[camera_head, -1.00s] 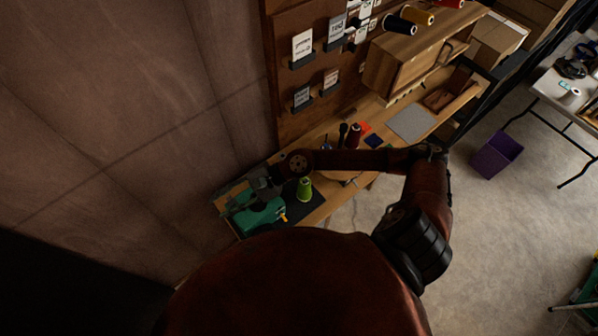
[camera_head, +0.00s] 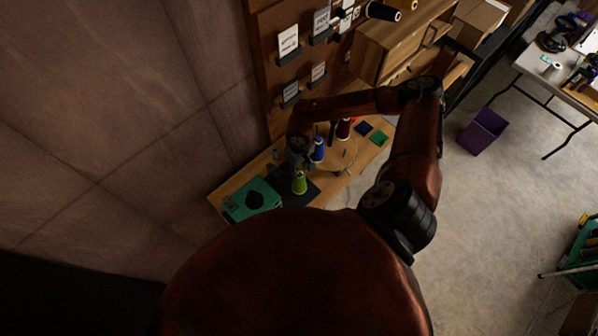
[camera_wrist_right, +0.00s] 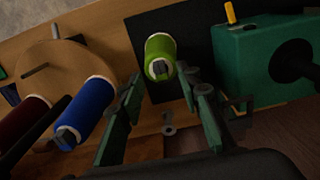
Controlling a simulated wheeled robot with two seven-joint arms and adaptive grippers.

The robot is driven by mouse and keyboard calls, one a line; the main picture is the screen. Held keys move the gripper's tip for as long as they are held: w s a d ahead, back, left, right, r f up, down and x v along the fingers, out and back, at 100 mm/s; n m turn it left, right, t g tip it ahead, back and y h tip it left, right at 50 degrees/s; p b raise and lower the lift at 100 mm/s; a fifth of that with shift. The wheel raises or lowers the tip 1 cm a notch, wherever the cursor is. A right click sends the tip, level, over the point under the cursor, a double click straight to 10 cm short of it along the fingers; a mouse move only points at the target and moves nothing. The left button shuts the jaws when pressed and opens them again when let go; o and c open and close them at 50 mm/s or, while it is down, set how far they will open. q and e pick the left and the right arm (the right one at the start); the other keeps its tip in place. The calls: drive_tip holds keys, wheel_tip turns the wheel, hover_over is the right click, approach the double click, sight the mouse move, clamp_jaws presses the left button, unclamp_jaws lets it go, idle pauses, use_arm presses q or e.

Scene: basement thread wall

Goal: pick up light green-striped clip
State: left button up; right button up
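I cannot make out a light green-striped clip in either view. A small grey metal piece (camera_wrist_right: 168,124) lies on the wooden bench between my right fingers in the wrist view; its stripes, if any, are too dark to tell. My right gripper (camera_wrist_right: 160,82) is open, with its fingers apart and nothing held. In the head view it (camera_head: 297,158) hangs over the bench beside a green thread spool (camera_head: 300,183). That spool also shows in the wrist view (camera_wrist_right: 160,52), just beyond the fingertips. My left gripper is not in view.
A green box (camera_wrist_right: 258,58) with a dark round opening stands to the right in the wrist view. A blue spool (camera_wrist_right: 88,106), a dark red spool (camera_wrist_right: 22,118) and a wooden disc (camera_wrist_right: 50,68) are left. A dark mat (camera_wrist_right: 188,30) lies under the green spool.

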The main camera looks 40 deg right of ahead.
drive_tip(key=shift+f, duration=1.1)
drive_tip(key=c, duration=0.8)
